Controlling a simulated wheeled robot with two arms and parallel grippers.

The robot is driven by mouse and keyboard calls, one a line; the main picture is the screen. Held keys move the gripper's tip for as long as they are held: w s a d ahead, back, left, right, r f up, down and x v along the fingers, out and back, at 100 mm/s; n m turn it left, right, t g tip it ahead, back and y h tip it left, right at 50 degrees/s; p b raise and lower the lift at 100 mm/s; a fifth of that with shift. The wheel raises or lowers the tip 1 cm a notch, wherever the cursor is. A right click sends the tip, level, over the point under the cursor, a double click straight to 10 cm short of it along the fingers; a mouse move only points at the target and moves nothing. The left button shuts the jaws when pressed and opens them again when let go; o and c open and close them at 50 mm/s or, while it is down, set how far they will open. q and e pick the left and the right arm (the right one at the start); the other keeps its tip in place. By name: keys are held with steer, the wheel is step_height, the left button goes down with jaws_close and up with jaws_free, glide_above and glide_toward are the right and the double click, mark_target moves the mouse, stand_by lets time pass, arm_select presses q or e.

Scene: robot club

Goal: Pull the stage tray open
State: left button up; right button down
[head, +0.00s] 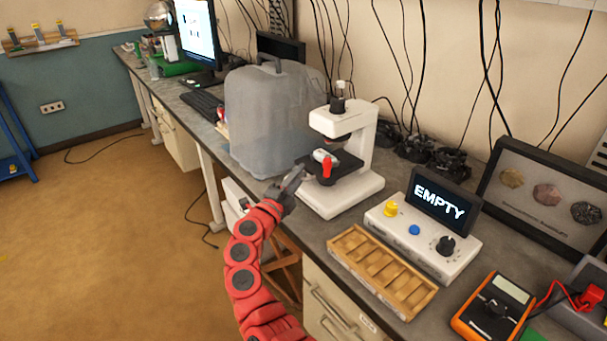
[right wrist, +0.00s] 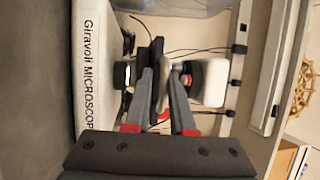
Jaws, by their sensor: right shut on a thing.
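The white microscope (head: 362,142) stands on the bench, and its black stage tray (head: 347,163) sits at mid-height above the base. A small red part with a pale top (head: 327,168) shows at the tray. My right gripper (head: 298,178) is at the tray's front left edge. In the right wrist view, its fingers (right wrist: 164,95) close around a small grey piece in front of the black stage (right wrist: 155,55), which appears to be the tray's handle. The fingers partly hide it. How far the tray is out is hard to tell. My left gripper is not in view.
A grey translucent cover (head: 272,115) stands left of the microscope. A console reading EMPTY (head: 440,200), a wooden slotted tray (head: 383,272) and a multimeter (head: 493,305) lie to the right. The floor in front of the bench is free at the left.

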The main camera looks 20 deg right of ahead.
steer(key=s+a+r, duration=0.1)
steer(key=s+a, duration=0.2)
steer(key=a, duration=0.6)
steer(key=shift+b, duration=0.3)
steer(key=c, duration=1)
jaws_free()
steer(key=shift+o, duration=0.4)
steer(key=shift+s+a+f, duration=0.1)
steer(key=shift+f, duration=0.15)
